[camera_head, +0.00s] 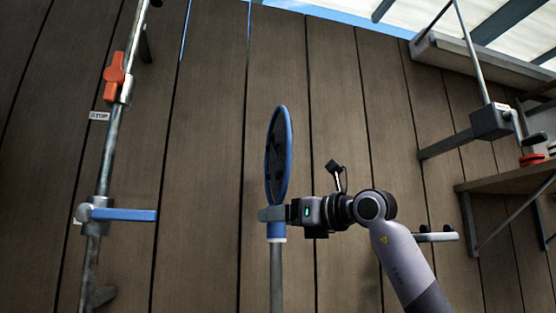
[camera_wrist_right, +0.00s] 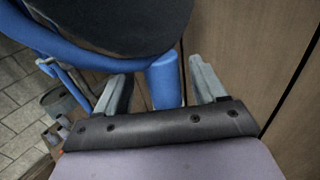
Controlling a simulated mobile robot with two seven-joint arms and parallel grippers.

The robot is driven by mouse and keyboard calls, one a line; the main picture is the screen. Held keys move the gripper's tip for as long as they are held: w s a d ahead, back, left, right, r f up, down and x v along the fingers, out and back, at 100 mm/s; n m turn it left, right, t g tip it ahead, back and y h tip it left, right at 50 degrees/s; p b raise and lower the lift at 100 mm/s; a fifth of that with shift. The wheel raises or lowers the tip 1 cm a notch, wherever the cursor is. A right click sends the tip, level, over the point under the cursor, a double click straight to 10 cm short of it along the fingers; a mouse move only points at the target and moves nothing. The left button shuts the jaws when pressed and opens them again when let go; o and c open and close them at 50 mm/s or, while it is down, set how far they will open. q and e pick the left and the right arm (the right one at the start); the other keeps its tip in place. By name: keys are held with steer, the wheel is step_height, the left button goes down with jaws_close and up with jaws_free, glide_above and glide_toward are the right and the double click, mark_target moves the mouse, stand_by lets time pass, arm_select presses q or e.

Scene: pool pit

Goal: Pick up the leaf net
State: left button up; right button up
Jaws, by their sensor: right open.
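The leaf net (camera_head: 278,150) stands upright against the plank wall in the head view, a tall blue oval rim with dark mesh, a blue collar below it and a grey pole running down. My right gripper (camera_head: 270,213) reaches in from the right, its fingers level with the blue collar just under the rim. In the right wrist view the net's rim and dark mesh (camera_wrist_right: 120,22) fill the top. The open fingers of my right gripper (camera_wrist_right: 160,84) stand on either side of the blue collar, with visible gaps. My left gripper is not in view.
A vertical pipe (camera_head: 119,130) with a red valve handle (camera_head: 114,72) and a blue lever (camera_head: 130,215) is at the left. A wooden shelf (camera_head: 510,178) and a grey bracketed box (camera_head: 490,121) are at the right. The plank wall (camera_head: 200,150) is close behind the net.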

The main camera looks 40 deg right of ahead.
mark_target(277, 134)
steer(key=w, duration=0.2)
steer(key=w+p, duration=0.1)
steer(key=shift+w+a+r, duration=0.15)
steer(key=shift+w, duration=0.25)
steer(key=shift+s, duration=0.1)
steer(key=c, duration=1.2)
steer(key=shift+r, duration=0.1)
step_height(277, 134, up, 10)
steer(key=p, duration=0.3)
steer(key=shift+f, duration=0.25)
step_height(277, 134, up, 5)
steer(key=shift+f, duration=0.1)
steer(key=shift+r, duration=1.75)
